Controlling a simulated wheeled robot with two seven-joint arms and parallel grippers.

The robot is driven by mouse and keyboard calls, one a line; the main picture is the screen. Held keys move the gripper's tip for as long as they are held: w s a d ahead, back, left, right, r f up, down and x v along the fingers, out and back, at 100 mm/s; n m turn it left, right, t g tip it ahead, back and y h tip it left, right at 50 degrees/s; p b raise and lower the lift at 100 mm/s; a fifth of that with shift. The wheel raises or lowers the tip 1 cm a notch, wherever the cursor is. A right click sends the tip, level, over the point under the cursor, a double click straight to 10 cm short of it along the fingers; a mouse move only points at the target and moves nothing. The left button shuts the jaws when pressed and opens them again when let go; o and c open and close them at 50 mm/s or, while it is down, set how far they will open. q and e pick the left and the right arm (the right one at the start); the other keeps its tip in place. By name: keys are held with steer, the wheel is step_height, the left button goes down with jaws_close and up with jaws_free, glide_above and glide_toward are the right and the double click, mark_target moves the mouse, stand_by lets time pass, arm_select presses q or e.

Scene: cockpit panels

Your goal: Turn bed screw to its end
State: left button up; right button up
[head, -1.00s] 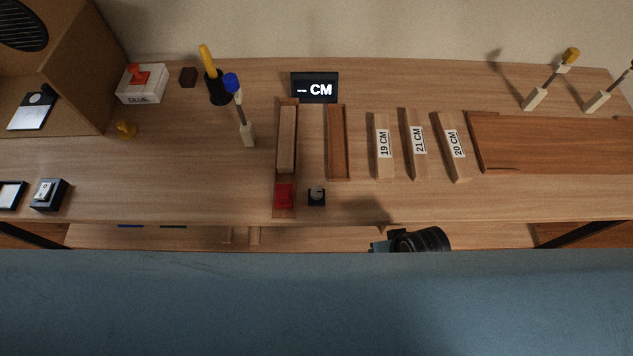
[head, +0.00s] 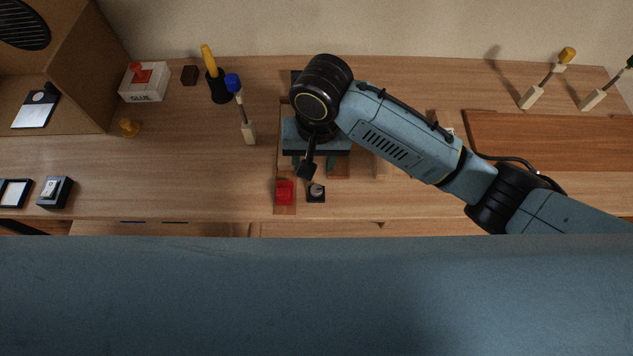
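The task's bed screw cannot be told for certain. A small black block with a round grey knob (head: 316,192) sits near the front edge of the bench. Beside it on the left is a red block (head: 284,193) at the front end of a narrow wooden bed. My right gripper (head: 314,163) points down over the bench behind the knob, apart from it. Its greenish fingers look spread, with nothing visible between them. My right gripper and arm hide most of the bed, the tray beside it and the CM display. My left gripper is not in view.
A white glue box (head: 144,84) is at the back left. A brown board (head: 545,140) lies right. The bench between the left items and bed is clear.

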mark_target(316, 189)
steer(key=shift+h, duration=0.4)
steer(key=f, duration=0.4)
steer(key=f+b, duration=0.1)
steer(key=f, duration=0.3)
steer(key=f+b, duration=0.1)
steer(key=f, duration=0.3)
steer(key=shift+w+d+f, duration=0.25)
steer(key=shift+w+d, duration=0.05)
steer(key=c, duration=1)
